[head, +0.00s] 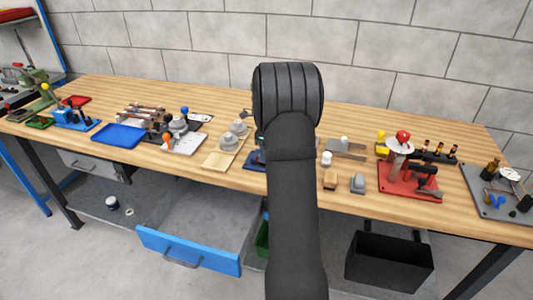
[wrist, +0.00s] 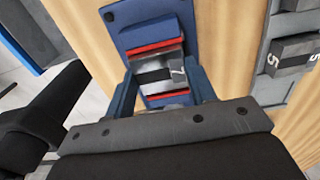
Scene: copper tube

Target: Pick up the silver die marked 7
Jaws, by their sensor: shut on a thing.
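The silver die marked 7 (wrist: 173,68) is in the middle of the wrist view, with a dark band across it. My gripper (wrist: 158,80) is shut on this die, its fingers to the die's left and right. The die is over a blue holder (wrist: 131,34) with red strips above and below it. I cannot tell whether the die still touches the holder. In the head view my arm hides the gripper and the die; only an edge of the blue holder (head: 252,161) shows.
A second die, marked 5 (wrist: 291,57), sits on a grey holder (wrist: 273,90) at the right of the wrist view. In the head view a beige board (head: 221,160) stands left of my arm, and a red base (head: 408,184) stands to the right on the wooden bench (head: 350,205).

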